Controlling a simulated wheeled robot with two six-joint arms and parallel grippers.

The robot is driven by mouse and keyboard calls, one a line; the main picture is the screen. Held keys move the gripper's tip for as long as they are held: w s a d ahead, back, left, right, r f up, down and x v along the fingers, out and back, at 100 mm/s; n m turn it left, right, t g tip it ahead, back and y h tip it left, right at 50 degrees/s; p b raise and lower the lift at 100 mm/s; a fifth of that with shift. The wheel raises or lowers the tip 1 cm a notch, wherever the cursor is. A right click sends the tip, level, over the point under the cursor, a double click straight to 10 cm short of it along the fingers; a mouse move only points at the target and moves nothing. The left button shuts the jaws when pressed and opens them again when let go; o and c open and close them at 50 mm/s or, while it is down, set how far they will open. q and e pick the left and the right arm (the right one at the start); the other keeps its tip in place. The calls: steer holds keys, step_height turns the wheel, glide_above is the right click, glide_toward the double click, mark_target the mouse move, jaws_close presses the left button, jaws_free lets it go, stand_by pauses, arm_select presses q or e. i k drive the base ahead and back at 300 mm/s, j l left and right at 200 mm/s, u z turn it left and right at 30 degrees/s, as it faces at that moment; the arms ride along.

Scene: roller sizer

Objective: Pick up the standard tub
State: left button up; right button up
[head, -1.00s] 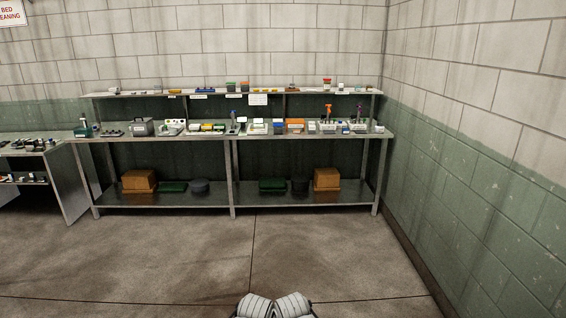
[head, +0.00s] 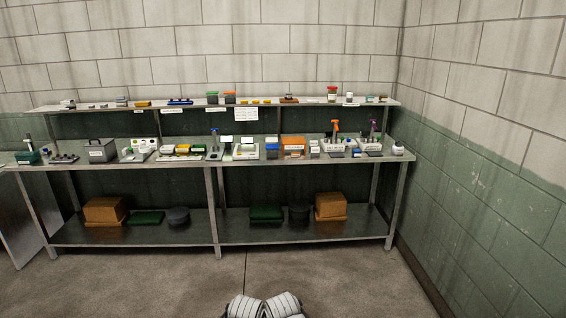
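I cannot tell which item is the standard tub, as the labels are too small to read. A small white container (head: 398,148) stands at the right end of the worktop. Neither gripper shows. Only white and grey parts of my own body appear at the bottom edge, well short of the bench.
A metal bench (head: 290,160) stands along the back wall, its worktop crowded with trays, bottles and boxes. An orange-brown box (head: 330,206) and a green tray (head: 266,213) lie on the lower shelf. A block wall (head: 480,190) closes the right. The floor (head: 160,285) ahead is clear.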

mark_target(356, 151)
steer(key=i+j+z, duration=0.1)
steer(key=i+z, duration=0.15)
steer(key=i, duration=0.35)
steer(key=i+j+z, duration=0.25)
steer(key=i, duration=0.3)
steer(key=i+j+z, duration=0.25)
steer(key=i, duration=0.3)
steer(key=i+j+z, duration=0.3)
steer(key=i+l+z, duration=0.15)
steer(key=i+z, duration=0.15)
steer(key=i, duration=0.65)
steer(key=i+z, duration=0.35)
steer(key=i, duration=0.6)
